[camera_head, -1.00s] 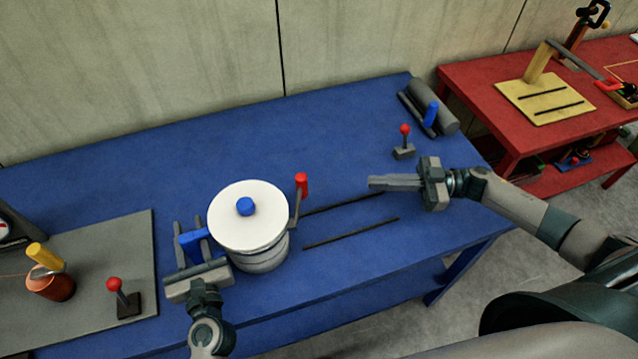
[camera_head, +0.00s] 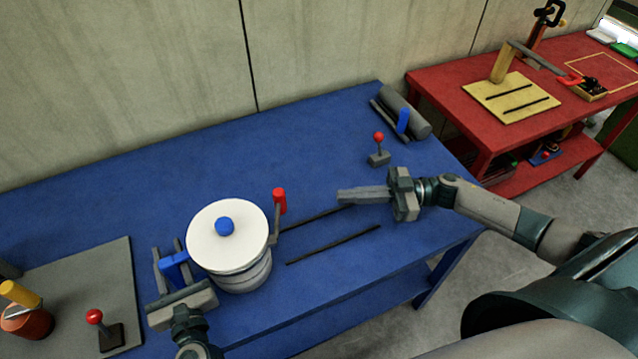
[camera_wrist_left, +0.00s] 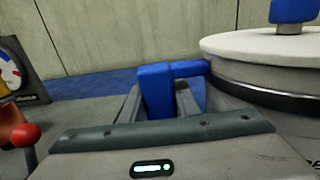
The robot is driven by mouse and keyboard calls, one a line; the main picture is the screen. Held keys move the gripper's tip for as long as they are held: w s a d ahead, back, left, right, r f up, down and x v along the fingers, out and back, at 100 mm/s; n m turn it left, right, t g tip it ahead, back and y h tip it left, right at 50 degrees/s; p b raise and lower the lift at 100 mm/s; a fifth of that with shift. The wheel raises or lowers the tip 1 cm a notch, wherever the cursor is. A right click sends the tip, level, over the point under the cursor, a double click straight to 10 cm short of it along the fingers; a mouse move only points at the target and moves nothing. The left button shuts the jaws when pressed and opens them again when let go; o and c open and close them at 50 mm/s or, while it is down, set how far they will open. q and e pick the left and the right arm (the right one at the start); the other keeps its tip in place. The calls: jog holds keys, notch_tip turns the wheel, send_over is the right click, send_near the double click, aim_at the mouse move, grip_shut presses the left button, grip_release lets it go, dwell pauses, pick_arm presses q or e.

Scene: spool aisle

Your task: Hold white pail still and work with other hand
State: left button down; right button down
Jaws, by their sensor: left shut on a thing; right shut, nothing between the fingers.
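The white pail (camera_head: 243,276) stands upright on the blue table, with a white lid (camera_head: 212,249) and a blue knob (camera_head: 224,226) on top. A blue handle (camera_head: 173,268) sticks out from its left side, and a red-gripped crank (camera_head: 279,201) stands at its right. My left gripper (camera_head: 171,270) is shut on the blue handle; in the left wrist view the handle (camera_wrist_left: 157,90) sits between the two fingers, beside the pail (camera_wrist_left: 265,105). My right gripper (camera_head: 362,194) is shut and empty, above the table to the right of the crank and apart from it.
Two dark slots (camera_head: 333,245) run along the blue table (camera_head: 150,190) right of the pail. A red-knobbed lever (camera_head: 379,150) and a grey roller (camera_head: 405,112) are at the far right. A grey mat (camera_head: 75,290) with another lever (camera_head: 97,325) lies left. A red table (camera_head: 450,90) stands beyond.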

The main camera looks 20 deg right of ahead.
jog(key=x, duration=1.1)
jog(key=shift+a, duration=0.35)
jog(key=shift+w, duration=0.25)
jog(key=shift+w+a+n+g+y, duration=0.4)
jog(key=shift+w+a+n+g, duration=0.4)
jog(key=shift+w+a+g, duration=0.35)
jog(key=shift+s+a, duration=0.1)
jog(key=w+v, duration=0.1)
jog(key=v, duration=1.3)
jog(key=shift+w+d, duration=0.25)
pick_arm(q)
jog(key=c, duration=1.3)
grip_release()
pick_arm(e)
jog(key=shift+a, duration=0.1)
